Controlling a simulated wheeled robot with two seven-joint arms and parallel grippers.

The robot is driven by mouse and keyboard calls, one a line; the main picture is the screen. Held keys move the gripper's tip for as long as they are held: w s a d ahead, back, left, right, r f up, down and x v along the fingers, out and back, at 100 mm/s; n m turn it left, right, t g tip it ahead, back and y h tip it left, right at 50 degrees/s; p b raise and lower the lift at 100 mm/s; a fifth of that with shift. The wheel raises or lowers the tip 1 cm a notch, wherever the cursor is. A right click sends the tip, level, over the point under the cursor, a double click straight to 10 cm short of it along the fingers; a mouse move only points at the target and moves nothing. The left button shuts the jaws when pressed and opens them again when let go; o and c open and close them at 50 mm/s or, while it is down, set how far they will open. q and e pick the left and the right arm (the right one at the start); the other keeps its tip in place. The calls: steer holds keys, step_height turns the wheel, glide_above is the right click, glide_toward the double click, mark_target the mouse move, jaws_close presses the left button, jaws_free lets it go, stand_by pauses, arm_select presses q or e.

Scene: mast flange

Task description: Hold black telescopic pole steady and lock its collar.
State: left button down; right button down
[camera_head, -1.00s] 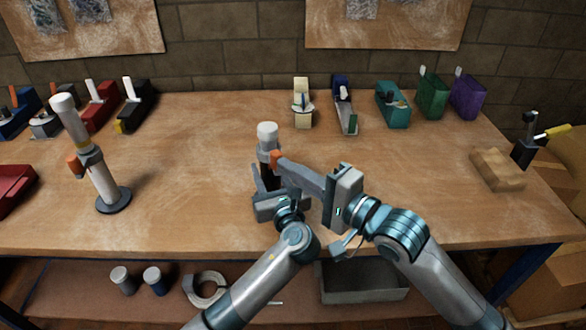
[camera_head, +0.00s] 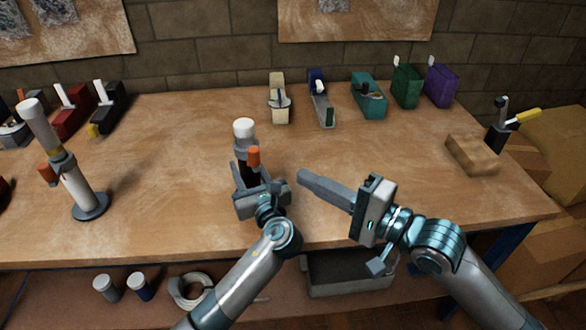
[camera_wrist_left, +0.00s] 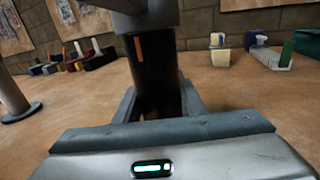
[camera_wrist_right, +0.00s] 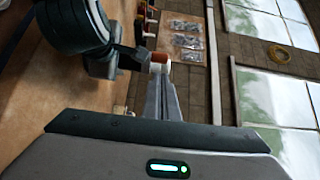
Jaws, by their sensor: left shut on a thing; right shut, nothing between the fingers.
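The black telescopic pole (camera_head: 243,173) stands about upright on the bench, with a white top (camera_head: 244,127) and a grey collar (camera_head: 245,147). An orange lever end (camera_head: 254,156) shows on the near side of the collar. My left gripper (camera_head: 258,187) is shut on the pole below the collar. In the left wrist view the black tube (camera_wrist_left: 155,75) stands between the fingers, under the collar (camera_wrist_left: 147,18), with an orange strip in front. My right gripper (camera_head: 303,177) is shut and empty, right of the pole and apart from it. I cannot tell whether the collar is locked.
A white pole (camera_head: 75,185) with an orange lever stands in a round base at left. Several coloured tools line the back, including a teal one (camera_head: 369,97). A wooden block (camera_head: 472,154) lies at right. The bench between it and my right gripper is clear.

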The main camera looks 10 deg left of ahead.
steer(key=shift+s+v, duration=0.15)
steer(key=shift+v, duration=0.85)
steer(key=shift+s+v, duration=0.15)
steer(key=shift+v, duration=0.85)
steer(key=shift+w+a, duration=0.1)
steer(key=shift+a, duration=0.05)
arm_select(q)
steer(key=c, duration=1)
jaws_free()
steer(key=shift+c, duration=0.2)
steer(key=shift+s, duration=0.1)
steer(key=v, duration=1.2)
steer(key=shift+f, duration=0.1)
